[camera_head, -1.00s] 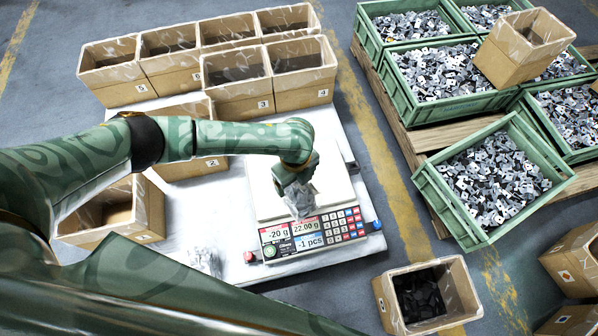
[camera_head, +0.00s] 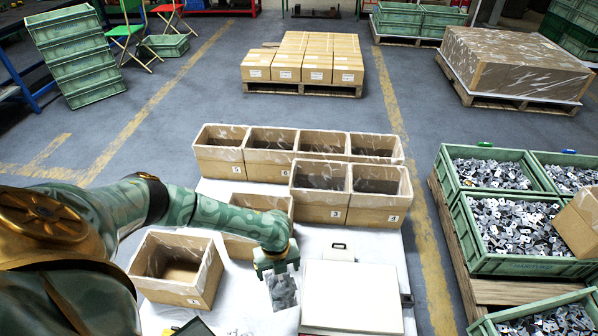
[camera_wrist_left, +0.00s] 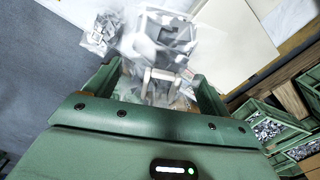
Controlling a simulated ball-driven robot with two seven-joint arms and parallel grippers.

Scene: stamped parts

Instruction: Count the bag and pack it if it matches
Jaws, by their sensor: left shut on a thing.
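My left gripper (camera_head: 277,266) points down over the white table and is shut on a clear bag of grey metal parts (camera_head: 284,292), which hangs below the fingers. The bag also shows, blurred, between the fingers in the left wrist view (camera_wrist_left: 165,50). It is left of the counting scale (camera_head: 352,295), whose pale plate is empty. Another bag of parts lies on the table, clear in the left wrist view (camera_wrist_left: 103,32). My right gripper is out of view.
An open box (camera_head: 185,289) stands left of the gripper, and another (camera_head: 240,247) is partly behind my arm. Green crates of metal parts (camera_head: 520,264) stand on a pallet at the right. Closed cartons (camera_head: 300,72) sit on a pallet farther back.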

